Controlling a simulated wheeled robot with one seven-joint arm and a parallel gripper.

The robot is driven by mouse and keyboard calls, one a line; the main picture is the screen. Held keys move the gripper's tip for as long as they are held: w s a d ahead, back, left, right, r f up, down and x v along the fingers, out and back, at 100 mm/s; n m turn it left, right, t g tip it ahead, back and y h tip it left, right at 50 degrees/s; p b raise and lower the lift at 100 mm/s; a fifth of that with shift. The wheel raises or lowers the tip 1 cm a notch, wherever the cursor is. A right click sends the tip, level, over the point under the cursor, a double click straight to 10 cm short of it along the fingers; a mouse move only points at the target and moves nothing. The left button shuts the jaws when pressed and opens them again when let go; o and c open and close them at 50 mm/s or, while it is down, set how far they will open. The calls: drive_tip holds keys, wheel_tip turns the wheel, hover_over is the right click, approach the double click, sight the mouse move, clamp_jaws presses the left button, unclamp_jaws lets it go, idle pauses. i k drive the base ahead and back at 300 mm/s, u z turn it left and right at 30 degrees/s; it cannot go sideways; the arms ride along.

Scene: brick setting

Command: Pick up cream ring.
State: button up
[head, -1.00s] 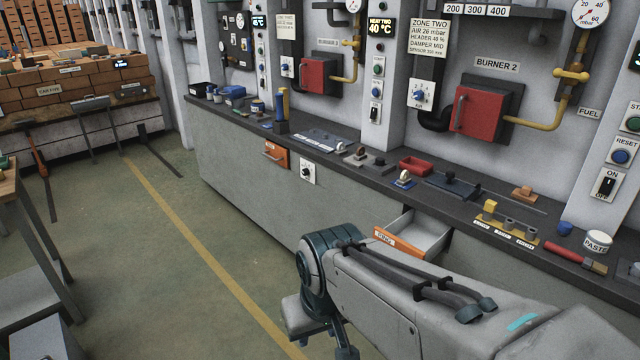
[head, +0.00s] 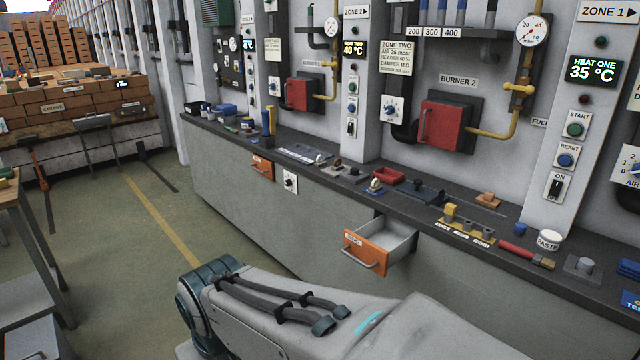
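A small cream, ring-like piece (head: 376,183) stands on a blue base on the dark counter, left of the red tray. A similar pale round piece (head: 320,158) stands further left along the counter. Both are small in the picture, and I cannot tell for sure which one is the cream ring. My arm crosses the bottom of the head view, below the open drawer. My gripper is out of the picture, so its fingers and anything in them are hidden.
An orange-fronted drawer (head: 365,253) stands open below the counter (head: 330,187); the part of its inside that shows looks empty. A red tray (head: 388,175), a dark blue fixture (head: 424,192) and a yellow rack (head: 468,231) stand on the counter.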

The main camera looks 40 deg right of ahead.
sight(375, 188)
drive_tip(key=z, duration=0.2)
drive_tip(key=i, duration=1.5)
drive_tip(key=z, duration=0.75)
drive_tip(key=i, duration=1.35)
drive_tip(key=z, duration=1.9)
drive_tip(key=i, duration=0.75)
drive_tip(key=z, duration=0.75)
